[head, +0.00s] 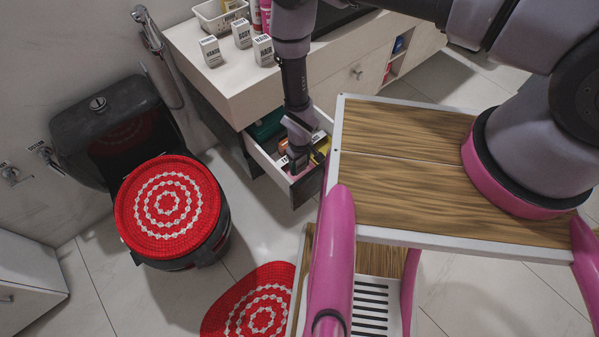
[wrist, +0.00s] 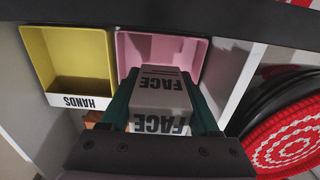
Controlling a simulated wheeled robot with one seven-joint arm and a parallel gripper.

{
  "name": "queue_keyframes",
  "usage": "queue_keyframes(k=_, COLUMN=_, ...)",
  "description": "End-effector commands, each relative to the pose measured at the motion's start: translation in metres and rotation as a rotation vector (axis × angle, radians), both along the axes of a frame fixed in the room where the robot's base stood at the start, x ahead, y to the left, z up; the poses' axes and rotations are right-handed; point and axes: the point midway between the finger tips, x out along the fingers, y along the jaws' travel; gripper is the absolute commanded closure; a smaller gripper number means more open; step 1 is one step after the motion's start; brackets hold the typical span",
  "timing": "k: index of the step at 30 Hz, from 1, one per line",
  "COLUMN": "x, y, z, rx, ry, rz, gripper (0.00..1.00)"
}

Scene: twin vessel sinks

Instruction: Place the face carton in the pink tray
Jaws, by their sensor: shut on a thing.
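My gripper (wrist: 158,90) is shut on the white face carton (wrist: 160,100), with a dark green finger on each side of it. The carton's FACE lettering appears upside down in the wrist view. The pink tray (wrist: 137,45) lies just beyond the carton, which covers part of its near side. I cannot tell how far the carton is above or inside the tray. In the head view my gripper (head: 300,150) reaches down into the open drawer (head: 262,160), and the arm hides most of the carton and tray.
A yellow tray (wrist: 60,50) labelled HANDS sits beside the pink one. Cartons marked HANDS (head: 211,52), BODY (head: 242,34) and HAIR (head: 263,50) stand on the counter (head: 228,80). A black toilet with a red cover (head: 168,208) stands left of the drawer.

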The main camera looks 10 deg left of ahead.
Motion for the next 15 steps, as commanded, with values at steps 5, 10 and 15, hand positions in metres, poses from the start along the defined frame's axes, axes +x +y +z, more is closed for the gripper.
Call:
queue_keyframes(k=5, x=0.000, y=0.000, z=-0.019, rx=0.000, ry=0.000, rz=0.000, gripper=1.00)
queue_keyframes(k=10, x=0.000, y=0.000, z=-0.043, rx=0.000, ry=0.000, rz=-0.001, gripper=1.00)
queue_keyframes(k=15, x=0.001, y=0.000, z=-0.047, rx=0.000, ry=0.000, rz=-0.001, gripper=1.00)
